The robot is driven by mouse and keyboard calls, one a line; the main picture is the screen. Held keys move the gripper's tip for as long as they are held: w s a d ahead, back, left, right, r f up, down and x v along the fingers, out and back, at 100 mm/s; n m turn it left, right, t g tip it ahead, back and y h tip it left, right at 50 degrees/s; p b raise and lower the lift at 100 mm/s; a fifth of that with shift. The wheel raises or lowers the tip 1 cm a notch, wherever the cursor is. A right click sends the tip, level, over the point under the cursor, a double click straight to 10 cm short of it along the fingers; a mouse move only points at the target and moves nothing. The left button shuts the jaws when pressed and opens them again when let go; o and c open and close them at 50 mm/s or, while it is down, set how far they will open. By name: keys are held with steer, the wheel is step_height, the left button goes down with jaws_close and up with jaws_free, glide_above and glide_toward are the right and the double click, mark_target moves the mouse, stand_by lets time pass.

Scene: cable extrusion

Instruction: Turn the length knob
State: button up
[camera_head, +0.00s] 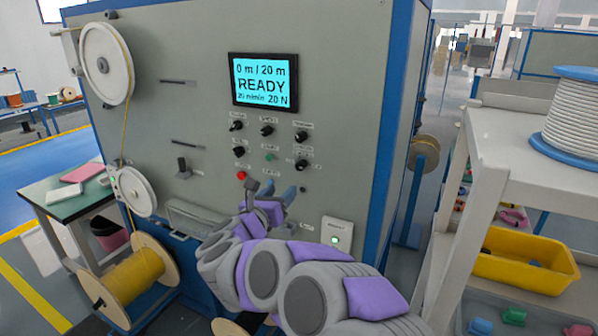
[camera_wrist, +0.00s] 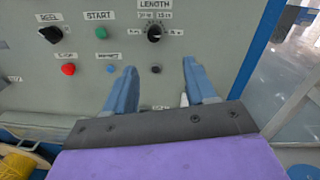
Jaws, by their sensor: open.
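The length knob (camera_wrist: 154,33) is a black round knob under a "LENGTH" label, with a ring of markings around it, at the upper middle of the wrist view. In the head view the length knob (camera_head: 301,165) is the lowest black knob in the right column, on the grey machine panel (camera_head: 345,120). My gripper (camera_wrist: 160,78) is open and empty. Its two blue fingers point up at the panel, and the knob shows above and between the fingertips, apart from them. In the head view my gripper (camera_head: 269,190) is below and left of the knob.
A black reel knob (camera_wrist: 52,34), green start button (camera_wrist: 101,32), red button (camera_wrist: 68,69), blue button (camera_wrist: 111,68) and small dark button (camera_wrist: 156,69) sit nearby. A lit screen (camera_head: 264,80) reads READY, 0 m / 20 m. A white shelf (camera_head: 490,140) stands at right.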

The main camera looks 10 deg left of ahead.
glide_toward(298, 168)
steer(key=w, duration=0.2)
steer(key=w+d, duration=0.2)
steer(key=w, duration=0.1)
steer(key=w+d+b, duration=0.1)
steer(key=shift+w+r, duration=0.1)
steer(key=shift+w, duration=0.4)
steer(key=shift+w+a, duration=0.15)
steer(key=shift+w, duration=0.2)
steer(key=shift+w+a, duration=0.1)
steer(key=shift+a, duration=0.25)
steer(key=shift+d, duration=0.55)
steer(key=c, duration=0.5)
steer(key=shift+a, duration=0.25)
jaws_close()
